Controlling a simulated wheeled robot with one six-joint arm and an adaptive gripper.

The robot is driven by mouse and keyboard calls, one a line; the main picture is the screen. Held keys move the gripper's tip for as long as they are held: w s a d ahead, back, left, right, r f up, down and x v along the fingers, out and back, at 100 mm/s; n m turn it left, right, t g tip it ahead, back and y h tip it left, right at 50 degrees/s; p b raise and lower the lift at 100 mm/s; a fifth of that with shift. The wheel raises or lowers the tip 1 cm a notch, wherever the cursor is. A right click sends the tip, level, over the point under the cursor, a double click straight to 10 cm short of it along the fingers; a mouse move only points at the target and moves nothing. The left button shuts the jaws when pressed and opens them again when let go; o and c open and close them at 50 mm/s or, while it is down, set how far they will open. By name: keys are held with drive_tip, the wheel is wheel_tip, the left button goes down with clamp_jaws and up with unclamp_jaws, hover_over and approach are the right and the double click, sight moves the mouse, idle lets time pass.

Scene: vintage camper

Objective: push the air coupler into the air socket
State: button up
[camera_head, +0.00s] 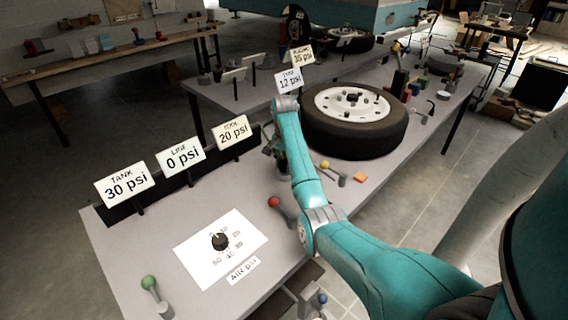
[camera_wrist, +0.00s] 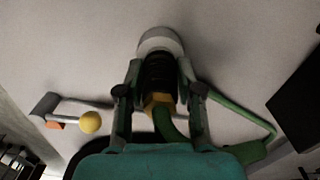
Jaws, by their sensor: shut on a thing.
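The air coupler (camera_wrist: 159,72) has a black ribbed body, a brass-coloured hex end and a green hose (camera_wrist: 235,112). My gripper (camera_wrist: 160,92) is shut on it, one finger on each side. The coupler's far end meets or overlaps a pale grey round piece (camera_wrist: 160,39), which looks like the air socket. I cannot tell how deep the coupler sits in it.
A yellow-knobbed lever (camera_wrist: 88,121) stands left of the coupler in the wrist view. On the bench are a red-knobbed lever (camera_head: 274,202), a dial (camera_head: 220,241), a wheel (camera_head: 352,125) and signs: LINE (camera_head: 181,156) reads 0 psi, TANK (camera_head: 125,186) 30 psi.

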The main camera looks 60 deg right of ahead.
drive_tip(key=shift+f, duration=0.45)
drive_tip(key=o, duration=1.1)
drive_tip(key=shift+o, duration=0.2)
